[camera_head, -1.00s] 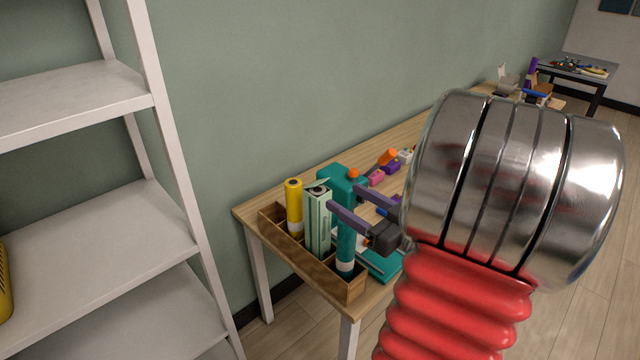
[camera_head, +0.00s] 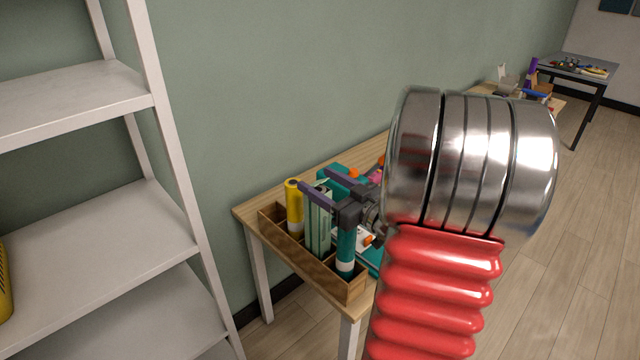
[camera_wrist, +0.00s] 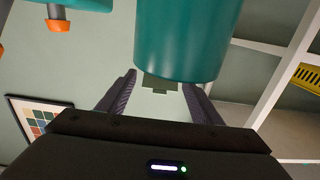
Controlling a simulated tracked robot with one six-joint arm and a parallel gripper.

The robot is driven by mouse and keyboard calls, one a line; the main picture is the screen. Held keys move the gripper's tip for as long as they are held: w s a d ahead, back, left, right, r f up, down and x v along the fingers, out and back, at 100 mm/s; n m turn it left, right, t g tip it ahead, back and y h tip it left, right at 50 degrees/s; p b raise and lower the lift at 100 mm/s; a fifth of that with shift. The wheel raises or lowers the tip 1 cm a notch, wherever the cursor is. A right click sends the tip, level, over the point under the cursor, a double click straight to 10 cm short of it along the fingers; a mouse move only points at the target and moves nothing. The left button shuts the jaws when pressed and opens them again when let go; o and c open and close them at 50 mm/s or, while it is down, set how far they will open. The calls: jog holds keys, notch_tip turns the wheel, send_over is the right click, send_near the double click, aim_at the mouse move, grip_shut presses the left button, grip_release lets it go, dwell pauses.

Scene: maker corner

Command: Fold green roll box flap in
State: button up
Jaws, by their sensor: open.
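The green roll box (camera_head: 317,232) is a tall, pale green box standing upright in a wooden tray, between a yellow roll and a teal roll. Its top is partly hidden by my fingers in the head view, and I cannot make out its flap. My gripper (camera_head: 314,178) is open and empty, its two purple-grey fingers reaching left over the top of the box. Whether they touch it I cannot tell. In the wrist view my gripper (camera_wrist: 159,80) has a small dark green shape between its fingers, perhaps part of the box.
The yellow roll (camera_head: 293,205) stands left of the box. The teal roll (camera_head: 346,250) stands right of it, close under my gripper, and looms large in the wrist view (camera_wrist: 188,40). The wooden tray (camera_head: 322,276) sits at the table's near end. A white shelf (camera_head: 170,160) stands left.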

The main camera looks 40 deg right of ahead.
jog(key=c, duration=1.1)
jog(key=shift+o, duration=0.2)
jog(key=shift+f+t, duration=0.2)
jog(key=shift+t, duration=0.1)
jog(key=shift+s+f+t, duration=0.1)
jog(key=shift+t, duration=0.3)
jog(key=o, duration=1.1)
jog(key=shift+c, duration=0.2)
jog(key=shift+s, duration=0.15)
